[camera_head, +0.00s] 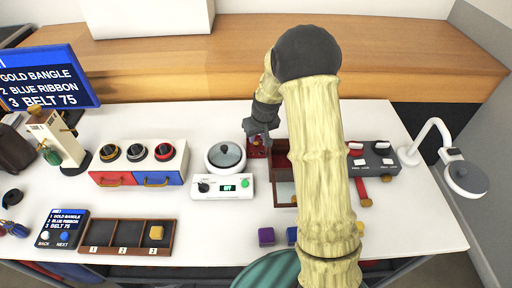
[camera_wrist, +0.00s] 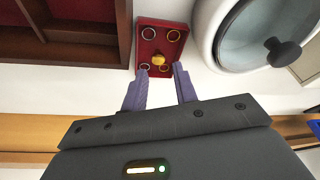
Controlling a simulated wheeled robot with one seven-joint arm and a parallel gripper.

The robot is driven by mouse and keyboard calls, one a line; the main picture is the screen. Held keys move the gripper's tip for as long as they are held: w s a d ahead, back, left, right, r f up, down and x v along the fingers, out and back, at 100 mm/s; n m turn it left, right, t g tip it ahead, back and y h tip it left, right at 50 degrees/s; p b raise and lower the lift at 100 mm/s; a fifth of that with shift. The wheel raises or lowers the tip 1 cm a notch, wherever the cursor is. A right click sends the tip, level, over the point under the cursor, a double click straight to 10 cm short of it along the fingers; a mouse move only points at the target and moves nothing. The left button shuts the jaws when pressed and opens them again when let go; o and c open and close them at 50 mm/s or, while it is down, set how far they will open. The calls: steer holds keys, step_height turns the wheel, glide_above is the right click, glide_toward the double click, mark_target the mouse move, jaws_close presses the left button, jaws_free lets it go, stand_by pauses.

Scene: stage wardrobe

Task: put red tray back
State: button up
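The small red tray (camera_wrist: 152,36) lies on the white table in the wrist view, with several rings and a gold knob (camera_wrist: 158,59) on it. In the head view the red tray (camera_head: 257,150) is partly hidden under my gripper (camera_head: 260,132). In the wrist view my gripper (camera_wrist: 161,72) is open, its two purple fingers on either side of the knob's line, at the tray's near edge. I cannot tell whether the fingers touch the tray. A wooden compartment box (camera_wrist: 124,22) stands beside the tray; in the head view the box (camera_head: 281,158) is partly hidden by my arm.
A lamp-like stand (camera_head: 436,128) is at right.

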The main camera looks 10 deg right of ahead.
mark_target(256, 143)
steer(key=shift+x, duration=2.6)
steer(key=shift+w+d+r, duration=0.1)
steer(key=shift+w+d, duration=0.05)
jaws_close()
steer(key=shift+r, duration=0.1)
step_height(256, 143, up, 10)
